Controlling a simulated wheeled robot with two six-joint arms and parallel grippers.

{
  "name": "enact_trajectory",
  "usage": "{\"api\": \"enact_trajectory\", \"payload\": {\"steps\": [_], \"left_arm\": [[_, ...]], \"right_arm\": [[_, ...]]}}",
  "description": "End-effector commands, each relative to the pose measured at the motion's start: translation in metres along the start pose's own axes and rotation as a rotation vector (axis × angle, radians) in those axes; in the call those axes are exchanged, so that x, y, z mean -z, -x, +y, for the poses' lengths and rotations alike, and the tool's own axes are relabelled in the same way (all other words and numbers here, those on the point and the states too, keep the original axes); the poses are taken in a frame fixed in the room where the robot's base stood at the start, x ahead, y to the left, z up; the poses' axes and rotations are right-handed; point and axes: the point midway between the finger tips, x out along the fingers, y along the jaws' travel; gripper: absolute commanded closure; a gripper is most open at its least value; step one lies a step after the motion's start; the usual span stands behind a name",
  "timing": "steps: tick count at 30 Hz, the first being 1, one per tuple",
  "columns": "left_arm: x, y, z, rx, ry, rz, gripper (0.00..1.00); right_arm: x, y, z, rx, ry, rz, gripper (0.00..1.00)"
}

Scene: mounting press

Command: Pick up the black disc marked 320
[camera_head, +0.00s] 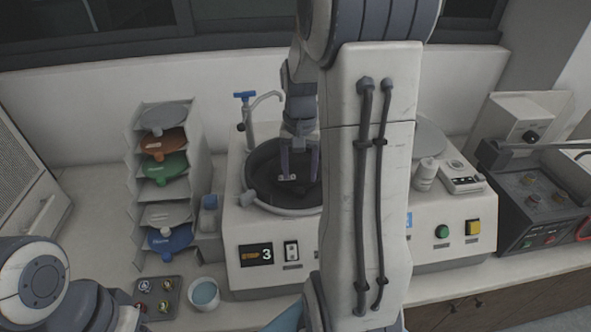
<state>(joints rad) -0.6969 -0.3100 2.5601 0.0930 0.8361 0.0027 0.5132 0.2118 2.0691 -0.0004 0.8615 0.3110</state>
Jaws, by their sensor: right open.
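My right gripper (299,178) reaches down from above into the round dark bowl (247,190) of the white polishing machine (235,225). Its two fingers are apart and point down. A dark round surface (272,168), possibly the black disc, lies inside the bowl. A small pale mark (287,177) shows at the left fingertip; I cannot read it as 320. I cannot tell whether the fingers touch the surface. My right arm hides the bowl's right side. My left arm shows at lower left, with its gripper out of view.
A rack (137,190) left of the machine holds coloured discs, including orange (162,141), green (166,166) and blue (170,239). A tray of small samples (158,298) and a cup (205,293) stand in front. A tap (248,112) rises behind the bowl. A dark press (545,200) stands at right.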

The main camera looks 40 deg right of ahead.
Motion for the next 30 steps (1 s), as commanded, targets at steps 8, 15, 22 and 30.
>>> {"api": "enact_trajectory", "payload": {"steps": [8, 15, 22, 30], "left_arm": [[0.001, 0.018, 0.001, 0.0, 0.0, 0.0, 0.47], [0.001, 0.018, 0.001, 0.0, -0.001, 0.0, 0.47], [0.001, 0.018, 0.001, 0.0, -0.002, 0.0, 0.47], [0.001, 0.018, 0.001, 0.0, -0.001, 0.0, 0.47]], "right_arm": [[-0.004, -0.031, 0.002, -0.002, 0.001, -0.006, 0.33], [-0.002, -0.054, 0.001, 0.0, 0.002, 0.0, 0.33], [-0.002, -0.054, 0.001, 0.001, 0.002, 0.001, 0.53], [-0.002, -0.053, 0.001, 0.001, 0.002, 0.002, 1.0]]}}
